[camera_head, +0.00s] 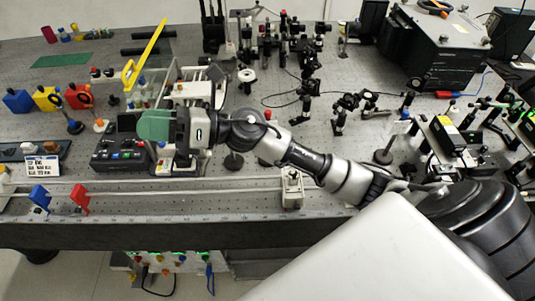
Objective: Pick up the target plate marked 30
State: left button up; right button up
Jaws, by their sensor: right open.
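My right arm reaches in from the lower right across the bench. My right gripper (152,126) is over the left-centre of the bench, with green finger parts at its left end, and it is open. No plate clearly shows between its fingers, though the gap is seen poorly from this angle. I cannot read a mark 30 on anything, so I cannot tell which thing is the target plate. Part of the instrument below the gripper is hidden by it. My left gripper is not in view.
Blue (18,101), yellow (46,98) and red (78,97) blocks stand at the left. A control box (118,152) with coloured buttons is near the gripper. A long rail (140,186) runs along the front. Optics crowd the right.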

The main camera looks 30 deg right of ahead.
notch_tip(320, 180, down, 3)
jog(key=d+n+g+h, duration=0.1)
jog(key=n+g+h, duration=0.4)
jog(key=n, duration=0.4)
jog(key=n+g+h, duration=0.3)
jog(key=n+h, duration=0.1)
jog(key=h, duration=1.1)
send_near(268, 111)
jog(key=shift+w+d+f, duration=0.15)
jog(key=shift+w+d, duration=0.1)
jog(key=shift+w, duration=0.1)
notch_tip(268, 111, down, 4)
jog(key=shift+f+p, duration=0.15)
jog(key=shift+p, duration=0.7)
jog(key=f+p, duration=0.1)
jog(key=f, duration=0.1)
jog(key=f+p, duration=0.2)
jog(key=shift+s+a+f, duration=0.15)
jog(key=shift+s+f, duration=0.1)
jog(key=shift+f, duration=0.5)
jog(key=shift+c, duration=0.4)
